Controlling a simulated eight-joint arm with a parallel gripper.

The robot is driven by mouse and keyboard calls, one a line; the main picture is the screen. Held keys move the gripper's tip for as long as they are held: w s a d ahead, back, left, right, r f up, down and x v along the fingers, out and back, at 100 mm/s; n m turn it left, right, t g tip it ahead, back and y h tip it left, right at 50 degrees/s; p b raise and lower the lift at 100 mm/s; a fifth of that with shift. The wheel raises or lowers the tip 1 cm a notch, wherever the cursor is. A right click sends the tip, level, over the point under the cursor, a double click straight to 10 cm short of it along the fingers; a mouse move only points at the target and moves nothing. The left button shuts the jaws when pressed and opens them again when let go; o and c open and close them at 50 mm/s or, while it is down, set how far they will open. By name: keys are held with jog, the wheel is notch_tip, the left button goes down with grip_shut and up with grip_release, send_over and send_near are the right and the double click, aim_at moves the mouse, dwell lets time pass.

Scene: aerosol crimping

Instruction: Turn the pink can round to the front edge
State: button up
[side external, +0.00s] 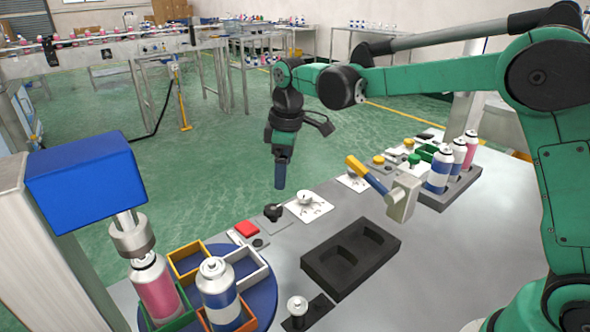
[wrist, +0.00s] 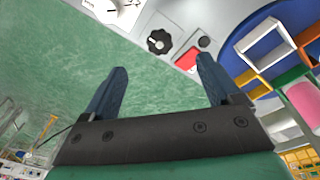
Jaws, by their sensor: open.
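The pink can (side external: 156,292) stands upright in the green frame of the blue turntable (side external: 264,302), at the lower left of the side external view, under the metal crimping head (side external: 132,236). Part of it shows at the right edge of the wrist view (wrist: 303,102). A blue and white can (side external: 219,298) stands in the orange frame beside it. The yellow frame (side external: 184,262) and white frame (side external: 247,266) look empty. My gripper (side external: 280,186) points down near the table's far edge, apart from the turntable. In the wrist view my gripper (wrist: 160,70) is open with nothing between its fingers.
A black knob (side external: 273,212) and red button (side external: 246,229) lie between my gripper and the turntable. A dark tray with two recesses (side external: 345,278) is mid-table. A lever with a yellow grip (side external: 358,165) stands farther right, near a rack of cans (side external: 432,198).

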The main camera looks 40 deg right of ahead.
jog(key=n+g, duration=0.1)
jog(key=n, duration=0.1)
send_over(273, 208)
notch_tip(273, 208, down, 5)
jog(key=shift+r, duration=0.2)
jog(key=shift+f, duration=2.75)
grip_shut()
